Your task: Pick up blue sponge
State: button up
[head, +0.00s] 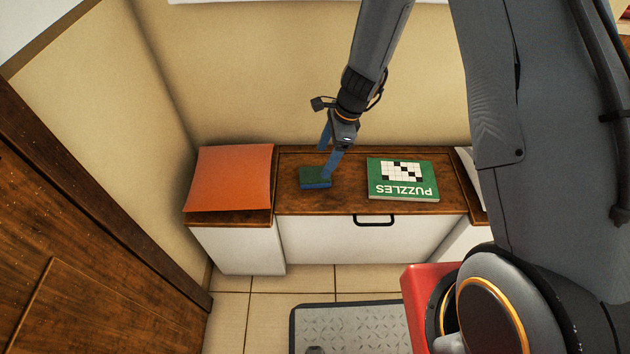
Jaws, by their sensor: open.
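The blue sponge (315,183) lies on the brown wooden top of the low cabinet, left of its middle. It has a dark green upper face and a blue lower layer. My gripper (327,167) points down from above, with its blue fingers at the sponge's back and right side. The fingers are apart and the gripper is open. One fingertip overlaps the sponge's back right edge in the picture; I cannot tell whether it touches.
A green puzzles book (403,187) lies right of the sponge. An orange sheet-like item (232,178) covers the cabinet's left end. The white drawer front (320,245) has a black handle (374,220). A wall rises behind, and a wooden door (90,240) stands at left.

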aim_at(316, 174)
jog(key=shift+x, duration=3.75)
jog(key=shift+a+f+b, duration=0.15)
jog(key=shift+f+b, duration=0.05)
jog(key=shift+b, duration=0.1)
jog(key=c, duration=1.1)
